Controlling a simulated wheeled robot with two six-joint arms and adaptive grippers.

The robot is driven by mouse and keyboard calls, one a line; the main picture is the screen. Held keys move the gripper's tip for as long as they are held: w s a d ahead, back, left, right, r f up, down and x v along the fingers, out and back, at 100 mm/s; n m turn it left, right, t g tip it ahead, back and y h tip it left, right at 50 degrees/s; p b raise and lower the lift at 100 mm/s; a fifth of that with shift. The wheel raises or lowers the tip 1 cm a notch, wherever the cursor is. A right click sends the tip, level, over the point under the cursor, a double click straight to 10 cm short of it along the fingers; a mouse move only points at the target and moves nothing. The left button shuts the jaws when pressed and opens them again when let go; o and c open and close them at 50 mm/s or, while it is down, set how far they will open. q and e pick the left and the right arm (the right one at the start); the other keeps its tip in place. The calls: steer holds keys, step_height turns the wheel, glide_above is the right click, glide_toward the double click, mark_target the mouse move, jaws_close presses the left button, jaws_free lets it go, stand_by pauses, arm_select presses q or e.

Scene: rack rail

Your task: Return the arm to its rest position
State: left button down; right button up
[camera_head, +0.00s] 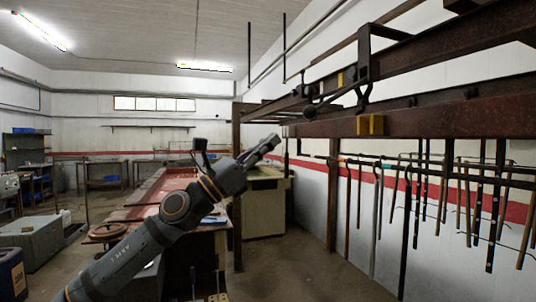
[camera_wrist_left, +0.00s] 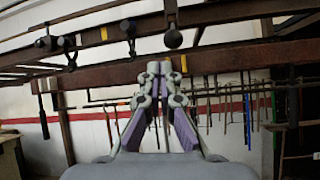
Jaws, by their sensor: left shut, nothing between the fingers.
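My left arm rises from the lower left of the head view, past the middle. Its gripper (camera_head: 268,143) points up and to the right, shut and empty. In the left wrist view the gripper's fingertips (camera_wrist_left: 160,68) meet in front of a brown steel rail (camera_wrist_left: 230,60). In the head view the rail (camera_head: 460,118) runs in from the right, and the gripper shows just left of its end. I cannot tell how far apart they are. My right gripper is not in view.
A yellow block (camera_head: 370,125) is on the rail. Several tools and rods (camera_head: 378,205) hang below it by the wall. A red-topped workbench (camera_head: 150,190) and a pale cabinet (camera_head: 265,205) stand behind my arm. The floor (camera_head: 310,275) at the lower middle is clear.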

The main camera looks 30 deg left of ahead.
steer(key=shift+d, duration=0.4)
